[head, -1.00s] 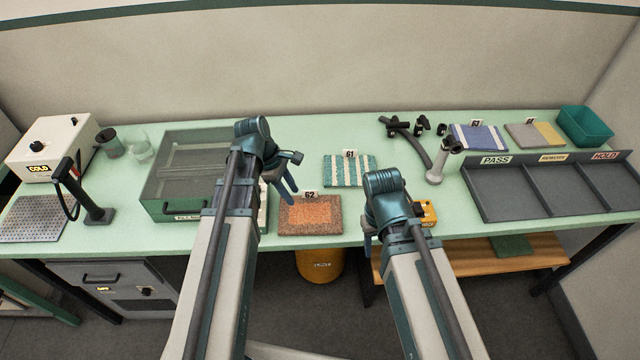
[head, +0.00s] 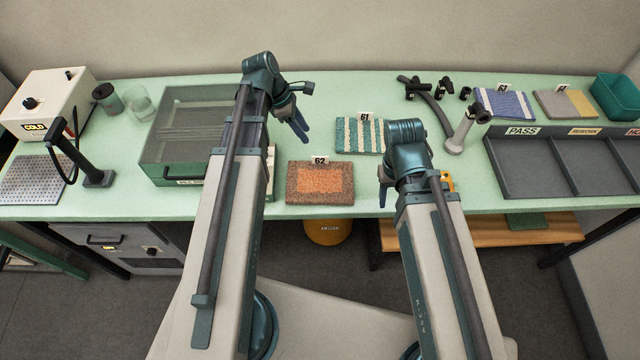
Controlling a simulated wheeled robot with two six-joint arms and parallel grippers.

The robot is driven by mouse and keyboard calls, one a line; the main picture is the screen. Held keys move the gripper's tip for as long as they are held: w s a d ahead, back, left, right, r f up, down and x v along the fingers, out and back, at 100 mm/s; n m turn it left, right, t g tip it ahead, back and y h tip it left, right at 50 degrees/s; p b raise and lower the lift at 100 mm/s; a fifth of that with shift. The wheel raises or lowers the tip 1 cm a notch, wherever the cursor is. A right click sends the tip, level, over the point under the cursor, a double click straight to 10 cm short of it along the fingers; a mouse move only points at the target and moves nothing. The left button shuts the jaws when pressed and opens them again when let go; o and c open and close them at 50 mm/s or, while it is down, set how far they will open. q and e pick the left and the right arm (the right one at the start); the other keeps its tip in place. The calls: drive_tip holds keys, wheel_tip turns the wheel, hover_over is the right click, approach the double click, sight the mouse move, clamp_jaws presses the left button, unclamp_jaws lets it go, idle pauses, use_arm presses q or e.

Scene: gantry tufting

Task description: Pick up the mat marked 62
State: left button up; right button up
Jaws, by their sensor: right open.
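The mat marked 62 (head: 320,184) lies flat near the front edge of the table. It has an orange centre, a brown speckled border and a tag reading 62 at its back edge. My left gripper (head: 299,132) hangs in the air behind the mat's back-left side, apart from it. Its two fingers show close together, and their gap is unclear. My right gripper (head: 383,192) is open and empty, just right of the mat, with its fingers pointing down. My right wrist partly hides it.
A green-and-white striped mat marked 61 (head: 359,135) lies behind, partly hidden by my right wrist. A clear-lidded case (head: 185,140) stands on the left. An orange bin (head: 328,232) stands below the table.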

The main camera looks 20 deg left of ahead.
sight(320, 179)
use_arm(q)
drive_tip(key=b+x, duration=0.4)
drive_tip(key=x, duration=0.1)
drive_tip(key=shift+d+f, duration=0.15)
drive_tip(key=shift+f, duration=0.25)
drive_tip(key=b+x, duration=0.5)
drive_tip(key=shift+s+d+f, duration=0.1)
drive_tip(key=shift+s+d, duration=0.05)
drive_tip(key=shift+s, duration=0.2)
drive_tip(key=shift+c, duration=0.2)
clamp_jaws()
idle(0.7)
